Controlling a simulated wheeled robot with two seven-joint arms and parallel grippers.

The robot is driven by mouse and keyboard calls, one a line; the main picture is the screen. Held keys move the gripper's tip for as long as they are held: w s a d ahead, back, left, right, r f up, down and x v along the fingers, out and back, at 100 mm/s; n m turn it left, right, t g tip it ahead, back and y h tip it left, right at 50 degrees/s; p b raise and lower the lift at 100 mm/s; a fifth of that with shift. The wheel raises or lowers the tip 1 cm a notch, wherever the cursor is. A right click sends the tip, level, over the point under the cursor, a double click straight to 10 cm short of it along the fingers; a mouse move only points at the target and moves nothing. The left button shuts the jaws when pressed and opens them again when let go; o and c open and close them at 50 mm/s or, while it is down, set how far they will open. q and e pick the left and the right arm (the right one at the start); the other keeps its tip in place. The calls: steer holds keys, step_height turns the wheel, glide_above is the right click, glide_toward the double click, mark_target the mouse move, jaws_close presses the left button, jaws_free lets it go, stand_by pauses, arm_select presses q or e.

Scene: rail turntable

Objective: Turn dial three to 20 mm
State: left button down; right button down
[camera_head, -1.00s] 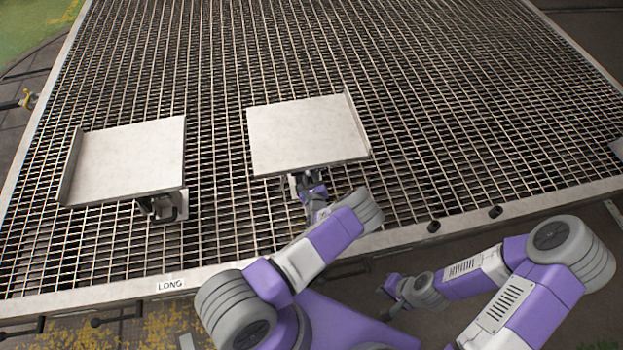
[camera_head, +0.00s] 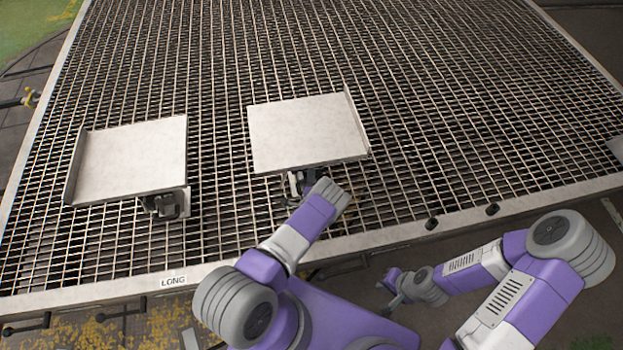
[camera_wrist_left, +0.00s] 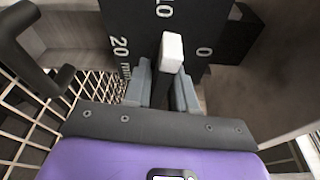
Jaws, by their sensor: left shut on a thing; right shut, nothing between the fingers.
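A dark dial plate (camera_wrist_left: 185,25) in the left wrist view carries the white marks 20 mm at left, 10 at top middle and 0 at right. Its pale lever (camera_wrist_left: 172,52) points up, near the 10. My left gripper (camera_wrist_left: 164,78) is shut on the lever, one grey finger on each side. In the head view this gripper is under the front edge of the right-hand plate (camera_head: 305,130), mostly hidden by my own wrist. My right gripper (camera_head: 393,290) is shut and empty, low in front of the table edge. No dial number is readable.
A second tilted plate (camera_head: 130,155) with a dark mechanism (camera_head: 165,204) below it stands to the left on the grating (camera_head: 430,100). A label LONG (camera_head: 173,281) is on the front rim. A dark handle (camera_wrist_left: 30,45) shows beside the dial in the left wrist view.

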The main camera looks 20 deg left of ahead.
arm_select(q)
steer(key=n+t, duration=0.1)
steer(key=n, duration=0.2)
steer(key=shift+n+b, duration=0.3)
jaws_free()
steer(key=s+d+p, duration=0.3)
steer(key=s+d, duration=0.2)
steer(key=s, duration=0.2)
steer(key=shift+d, duration=0.25)
stand_by(0.6)
